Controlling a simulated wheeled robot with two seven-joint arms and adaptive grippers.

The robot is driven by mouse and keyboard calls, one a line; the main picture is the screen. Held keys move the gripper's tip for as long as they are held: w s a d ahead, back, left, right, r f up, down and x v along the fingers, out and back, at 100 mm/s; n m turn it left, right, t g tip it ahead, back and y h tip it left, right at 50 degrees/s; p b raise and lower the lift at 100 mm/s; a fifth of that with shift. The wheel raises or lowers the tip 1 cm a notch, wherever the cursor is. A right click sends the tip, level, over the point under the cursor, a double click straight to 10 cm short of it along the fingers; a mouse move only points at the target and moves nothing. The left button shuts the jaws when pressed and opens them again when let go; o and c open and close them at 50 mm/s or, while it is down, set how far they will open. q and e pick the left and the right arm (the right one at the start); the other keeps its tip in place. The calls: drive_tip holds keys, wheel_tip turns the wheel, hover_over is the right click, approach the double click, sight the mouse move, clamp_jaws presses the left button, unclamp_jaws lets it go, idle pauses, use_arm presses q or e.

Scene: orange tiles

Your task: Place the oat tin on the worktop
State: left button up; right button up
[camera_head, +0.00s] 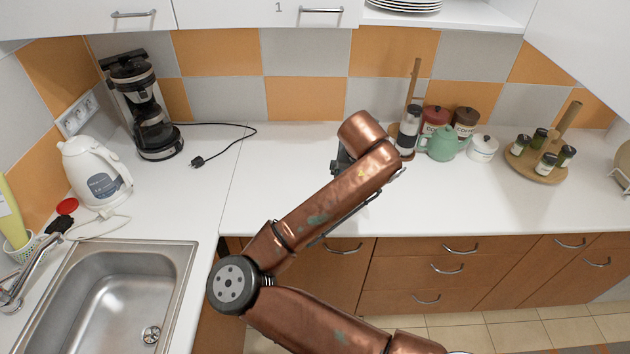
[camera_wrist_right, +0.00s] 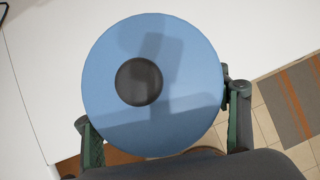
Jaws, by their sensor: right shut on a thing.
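The oat tin shows in the right wrist view as a round blue lid (camera_wrist_right: 195,85) with a dark knob. My right gripper (camera_wrist_right: 164,132) is shut on it, one finger on each side. In the head view my right gripper (camera_head: 342,162) is mostly hidden behind my copper arm, and the tin is hidden there. The white worktop (camera_head: 290,205) runs along the wall, with the gripper over its middle part. In the wrist view the tin overlaps the worktop's front edge; whether its base touches the worktop is hidden. My left gripper is not in view.
A coffee maker (camera_head: 150,115), kettle (camera_head: 95,173) and sink (camera_head: 115,295) are at left.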

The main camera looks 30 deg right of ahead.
drive_tip(key=w+d+f, duration=0.1)
drive_tip(key=w+f, duration=0.3)
drive_tip(key=w+d+f+b, duration=0.1)
drive_tip(key=w+d+f, duration=0.1)
drive_tip(key=w+f, duration=0.1)
drive_tip(key=w+d+f+b, duration=0.1)
drive_tip(key=w+d+f, duration=0.1)
drive_tip(key=w+f, duration=0.2)
drive_tip(key=shift+w+f, duration=0.3)
drive_tip(key=shift+f, duration=0.3)
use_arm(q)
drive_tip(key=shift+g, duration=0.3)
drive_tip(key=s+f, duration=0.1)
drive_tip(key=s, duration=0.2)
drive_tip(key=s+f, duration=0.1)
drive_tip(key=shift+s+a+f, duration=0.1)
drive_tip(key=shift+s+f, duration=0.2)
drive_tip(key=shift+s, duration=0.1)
use_arm(e)
drive_tip(key=o, duration=1.3)
drive_tip(key=shift+s+f+b, duration=0.1)
drive_tip(key=shift+f+b, duration=0.1)
drive_tip(key=shift+b, duration=0.1)
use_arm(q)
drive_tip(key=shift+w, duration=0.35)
use_arm(e)
drive_tip(key=o, duration=0.5)
